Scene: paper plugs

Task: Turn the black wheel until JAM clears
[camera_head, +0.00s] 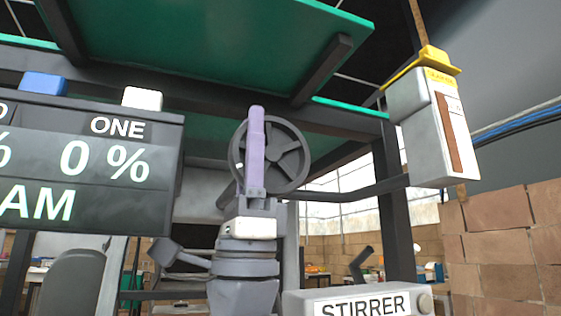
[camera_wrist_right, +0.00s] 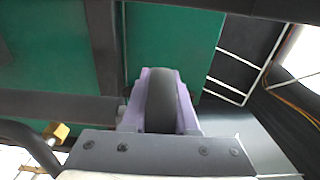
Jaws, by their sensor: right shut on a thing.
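The black wheel (camera_head: 289,160), a dark spoked handwheel, stands upright under the green-topped frame in the head view. My right gripper (camera_head: 256,125) has purple fingers and reaches up in front of the wheel's left part, hiding some of its rim. In the right wrist view the wheel's rim (camera_wrist_right: 161,102) passes between the purple fingers (camera_wrist_right: 162,78), and the gripper is shut on it. The display panel (camera_head: 90,165) at the left shows "ONE", "0 %" and a cut-off "AM", the visible end of a word. My left gripper is not in view.
A box labelled STIRRER (camera_head: 358,301) with a knob is at the lower right. A grey box with a yellow top (camera_head: 437,125) hangs at the upper right. Dark frame posts and a beam surround the wheel. A brick wall (camera_head: 510,240) stands at the right.

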